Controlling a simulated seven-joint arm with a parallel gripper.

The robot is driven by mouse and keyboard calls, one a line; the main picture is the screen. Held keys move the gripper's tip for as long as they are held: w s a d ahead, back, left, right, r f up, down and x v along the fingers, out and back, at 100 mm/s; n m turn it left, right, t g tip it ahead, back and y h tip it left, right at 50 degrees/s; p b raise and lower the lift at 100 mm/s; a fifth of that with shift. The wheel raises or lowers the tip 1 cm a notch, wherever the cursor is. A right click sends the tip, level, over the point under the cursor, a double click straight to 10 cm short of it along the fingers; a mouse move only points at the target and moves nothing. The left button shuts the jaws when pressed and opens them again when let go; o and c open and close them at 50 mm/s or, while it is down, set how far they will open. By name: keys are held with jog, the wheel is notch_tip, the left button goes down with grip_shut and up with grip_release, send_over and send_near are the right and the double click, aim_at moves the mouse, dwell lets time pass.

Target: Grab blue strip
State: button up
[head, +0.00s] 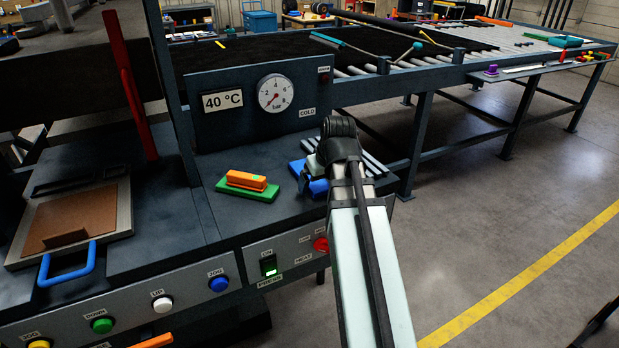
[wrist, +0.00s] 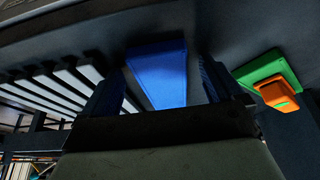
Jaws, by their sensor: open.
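The blue strip (wrist: 158,68) lies on the dark bench top and shows between my two fingers in the wrist view. In the head view its end (head: 297,168) shows just left of my arm, with the rest partly hidden. My gripper (wrist: 160,88) is open, with one dark blue finger on each side of the strip. Whether the fingers touch it I cannot tell. In the head view my gripper (head: 316,178) is low over the bench, largely covered by my own wrist.
An orange block (head: 246,180) lies on a green block (head: 247,190) left of my gripper. Several pale strips (head: 372,163) lie to the right, near the bench edge. A panel with a pressure gauge (head: 275,93) stands behind. A control panel with a red button (head: 321,244) is in front.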

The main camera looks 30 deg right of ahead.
jog(key=c, duration=1.3)
jog(key=shift+r, duration=0.1)
jog(key=shift+r, duration=4.95)
